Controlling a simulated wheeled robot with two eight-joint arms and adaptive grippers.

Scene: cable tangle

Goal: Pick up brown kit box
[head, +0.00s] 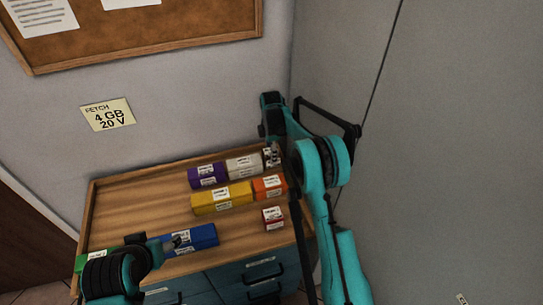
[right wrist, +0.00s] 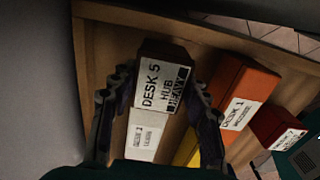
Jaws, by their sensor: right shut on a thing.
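The brown kit box (right wrist: 162,50) has a white label reading DESK 5 HUB HEAVY and sits between the two fingers of my right gripper (right wrist: 158,95). The fingers press on its sides. In the head view the box (head: 272,160) shows only in part, at the back right of the wooden desktop, below my right gripper (head: 271,148). I cannot tell whether it is clear of the surface. My left gripper (head: 176,241) is at the front left beside the blue box; its finger opening is too small to tell.
On the rimmed desktop (head: 135,200) stand purple (head: 207,175), white (head: 243,164), yellow (head: 222,197), orange (head: 269,186), red (head: 273,217), blue (head: 198,238) and green (head: 97,259) boxes. White and orange are close to the brown box. Walls (head: 350,60) stand behind and right. The desktop's left middle is clear.

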